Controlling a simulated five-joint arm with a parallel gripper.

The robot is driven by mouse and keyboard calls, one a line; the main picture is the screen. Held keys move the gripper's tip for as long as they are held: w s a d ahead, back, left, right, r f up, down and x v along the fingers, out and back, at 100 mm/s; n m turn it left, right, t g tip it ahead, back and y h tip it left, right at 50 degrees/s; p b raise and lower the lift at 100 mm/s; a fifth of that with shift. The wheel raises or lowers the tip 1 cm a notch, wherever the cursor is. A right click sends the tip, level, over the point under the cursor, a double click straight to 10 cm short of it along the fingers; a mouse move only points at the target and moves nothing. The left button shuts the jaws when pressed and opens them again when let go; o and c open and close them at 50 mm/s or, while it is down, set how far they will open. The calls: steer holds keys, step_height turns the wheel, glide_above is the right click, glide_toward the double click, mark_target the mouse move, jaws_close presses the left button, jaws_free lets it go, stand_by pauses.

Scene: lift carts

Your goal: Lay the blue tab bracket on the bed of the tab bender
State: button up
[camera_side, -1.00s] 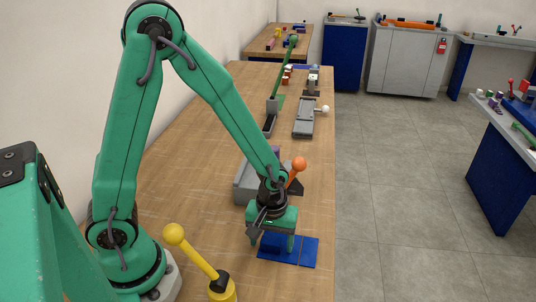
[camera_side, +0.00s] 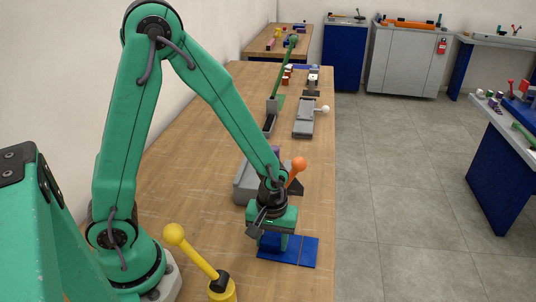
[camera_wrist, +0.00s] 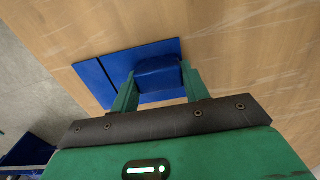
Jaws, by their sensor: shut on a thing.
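The blue tab bracket (camera_side: 309,252) lies flat on the wooden table in the side view. It is a thin blue plate crossed by a narrow line, with a wider and a narrower part. The wrist view shows a raised blue block (camera_wrist: 158,72) on the wider part. My gripper (camera_side: 283,241) is low over the bracket, its fingers shut on the block from both sides. The grey machine with an orange-knobbed lever (camera_side: 245,189), seemingly the tab bender, stands just behind the gripper; my arm hides part of it.
A yellow-knobbed lever on a yellow base (camera_side: 222,288) stands nearer, left of the bracket. Farther along the table (camera_side: 195,165) are a grey device with a white knob (camera_side: 304,118) and a green-levered device (camera_side: 269,124). The table's right edge is close to the bracket.

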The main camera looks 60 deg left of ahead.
mark_target(272, 239)
steer(key=shift+r, duration=0.15)
steer(key=shift+w+r, duration=0.1)
steer(key=shift+r, duration=1.05)
steer(key=shift+d+r, duration=0.2)
steer(key=shift+r, duration=0.7)
steer(key=s+d+r, duration=0.6)
steer(key=s+d, duration=0.2)
steer(key=shift+r, duration=0.3)
steer(key=shift+s, duration=0.1)
